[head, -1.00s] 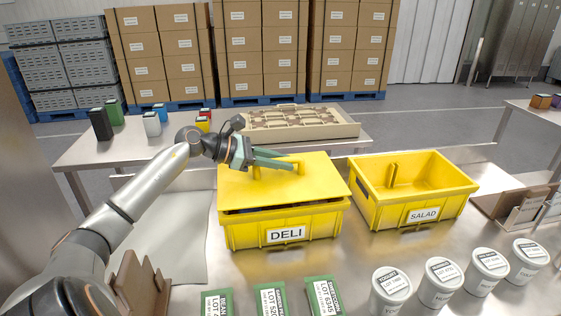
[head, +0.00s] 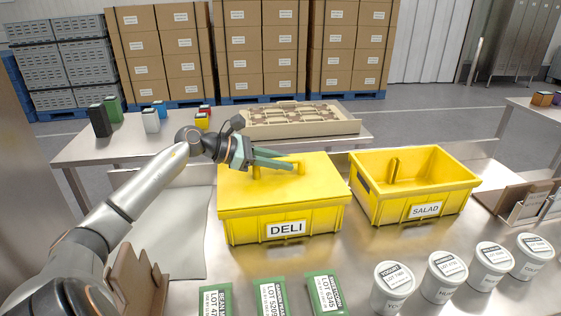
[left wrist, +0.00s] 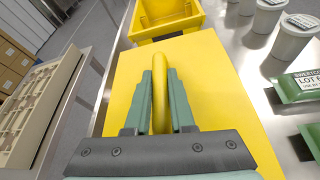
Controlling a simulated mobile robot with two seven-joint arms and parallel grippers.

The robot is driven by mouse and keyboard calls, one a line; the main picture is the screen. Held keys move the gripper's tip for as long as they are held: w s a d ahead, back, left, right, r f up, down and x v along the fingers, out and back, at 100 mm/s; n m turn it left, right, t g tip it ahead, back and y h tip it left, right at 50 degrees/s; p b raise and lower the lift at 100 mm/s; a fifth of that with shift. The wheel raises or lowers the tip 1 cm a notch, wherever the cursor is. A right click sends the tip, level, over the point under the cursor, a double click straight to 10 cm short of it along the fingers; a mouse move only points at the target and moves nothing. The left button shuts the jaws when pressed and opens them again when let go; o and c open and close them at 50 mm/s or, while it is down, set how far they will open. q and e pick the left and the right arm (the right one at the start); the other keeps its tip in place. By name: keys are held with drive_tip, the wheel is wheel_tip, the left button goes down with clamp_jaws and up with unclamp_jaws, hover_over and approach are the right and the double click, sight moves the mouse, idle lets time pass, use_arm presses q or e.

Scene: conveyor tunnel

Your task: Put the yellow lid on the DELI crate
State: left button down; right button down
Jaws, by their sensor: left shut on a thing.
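The yellow lid (head: 285,188) lies flat over the top of the yellow DELI crate (head: 325,222), with no clear gap along the front rim. My left gripper (head: 292,164) is shut on the lid's raised yellow handle. In the left wrist view the green fingers (left wrist: 160,100) stand on both sides of the handle (left wrist: 161,92), above the lid (left wrist: 215,90). The crate's contents are hidden under the lid. My right gripper is not in view.
The open yellow SALAD crate (head: 450,192) stands just right of the DELI crate. Green packets (head: 268,297) and white tubs (head: 447,276) line the front of the steel table. A beige tray (head: 345,127) lies on the table behind.

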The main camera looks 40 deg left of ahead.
use_arm(q)
drive_tip(key=shift+f, duration=0.1)
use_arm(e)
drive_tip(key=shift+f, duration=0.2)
use_arm(q)
drive_tip(key=c, duration=0.7)
unclamp_jaws()
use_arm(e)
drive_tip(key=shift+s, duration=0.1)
use_arm(q)
drive_tip(key=shift+s+a, duration=0.1)
drive_tip(key=shift+s, duration=0.05)
drive_tip(key=b+v, duration=0.2)
drive_tip(key=v, duration=1)
drive_tip(key=shift+s, duration=0.1)
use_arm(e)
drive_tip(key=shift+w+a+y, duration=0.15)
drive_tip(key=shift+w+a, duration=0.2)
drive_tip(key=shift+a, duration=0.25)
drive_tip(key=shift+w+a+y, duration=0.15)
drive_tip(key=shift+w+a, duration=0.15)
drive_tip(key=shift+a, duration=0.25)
